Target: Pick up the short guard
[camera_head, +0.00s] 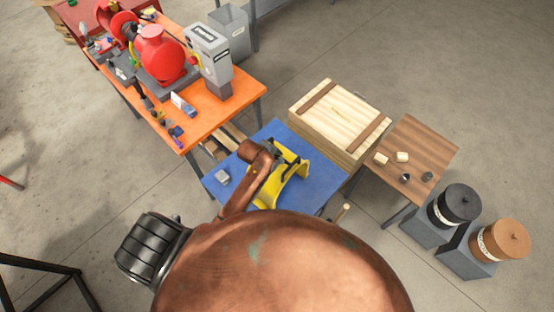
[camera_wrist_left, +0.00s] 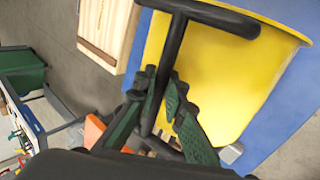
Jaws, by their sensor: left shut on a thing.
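The short guard is a curved yellow piece (camera_head: 291,187) with a black bar handle, over the blue table top (camera_head: 325,188) in the head view. In the left wrist view the yellow guard (camera_wrist_left: 225,75) fills the upper right, and its black T-shaped handle runs down between my fingers. My left gripper (camera_wrist_left: 165,112) is shut on this handle; its dark green ribbed fingers lie on both sides of it. In the head view my left gripper (camera_head: 283,160) is small and dark at the guard's top. I cannot tell whether the guard touches the table. My right gripper is not in view.
A small grey block (camera_head: 222,176) lies on the blue table's left. A wooden crate (camera_head: 335,118) stands behind right, beside a brown table (camera_head: 420,148) with small parts. An orange bench (camera_head: 215,110) with a red pump (camera_head: 160,57) stands behind left. Two lidded drums stand at right.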

